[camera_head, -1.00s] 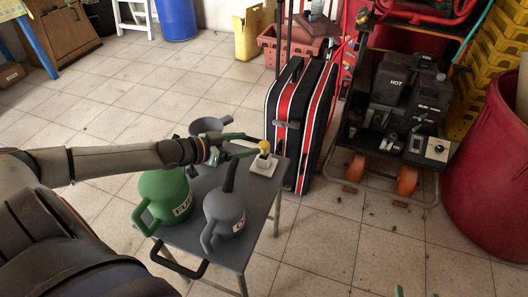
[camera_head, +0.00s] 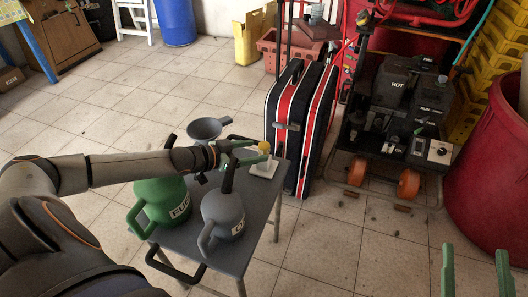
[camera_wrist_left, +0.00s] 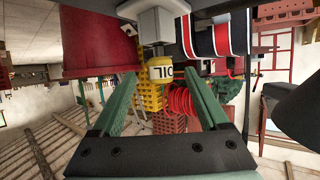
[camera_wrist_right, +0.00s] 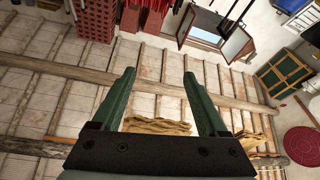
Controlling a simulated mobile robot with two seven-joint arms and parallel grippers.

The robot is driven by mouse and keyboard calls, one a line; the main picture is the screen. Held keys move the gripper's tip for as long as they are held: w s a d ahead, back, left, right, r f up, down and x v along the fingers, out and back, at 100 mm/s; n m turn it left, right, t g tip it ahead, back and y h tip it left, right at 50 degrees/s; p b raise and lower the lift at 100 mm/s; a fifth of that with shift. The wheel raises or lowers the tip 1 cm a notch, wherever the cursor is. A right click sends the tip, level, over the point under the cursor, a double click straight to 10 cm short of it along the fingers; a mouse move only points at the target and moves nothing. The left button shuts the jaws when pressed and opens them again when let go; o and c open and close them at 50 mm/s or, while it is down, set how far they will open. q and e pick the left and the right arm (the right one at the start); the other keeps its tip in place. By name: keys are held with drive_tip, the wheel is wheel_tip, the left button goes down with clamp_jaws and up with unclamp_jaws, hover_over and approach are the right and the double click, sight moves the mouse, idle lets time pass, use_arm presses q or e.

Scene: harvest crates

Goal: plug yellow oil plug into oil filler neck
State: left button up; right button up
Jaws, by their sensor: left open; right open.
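The yellow oil plug (camera_head: 264,147) sits on a small white block (camera_head: 262,169) at the right edge of a small grey table (camera_head: 263,208). My left gripper (camera_head: 257,152) is open and level with the plug, its fingers pointing at it from the left. In the left wrist view the plug (camera_wrist_left: 161,71), marked OIL, appears upside down between the open fingertips, not gripped. My right gripper (camera_head: 475,250) is open and empty at the lower right. A dark machine (camera_head: 398,85) marked HOT stands on a cart; I cannot clearly make out the oil filler neck on it.
A green jug (camera_head: 160,207), a grey spouted jug (camera_head: 224,210) and a grey funnel (camera_head: 208,128) stand on the table beneath or beside my left arm. A striped suitcase (camera_head: 297,120) stands between table and cart. A red bin (camera_head: 493,160) is at right. Floor in front is clear.

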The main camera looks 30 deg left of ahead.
sight(264, 150)
use_arm(q)
drive_tip(key=b+x, duration=0.1)
drive_tip(key=x, duration=0.3)
drive_tip(key=shift+w+d+f+b, duration=0.15)
drive_tip(key=shift+w+b, duration=0.1)
drive_tip(key=shift+b, duration=0.05)
use_arm(e)
drive_tip(key=s+r+n+t+y, duration=0.2)
drive_tip(key=s+r+n+y, duration=0.2)
drive_tip(key=r, duration=0.4)
drive_tip(key=shift+s+a+r+y, duration=0.2)
drive_tip(key=shift+a+r+y, duration=0.25)
drive_tip(key=shift+y, duration=0.15)
use_arm(q)
clamp_jaws()
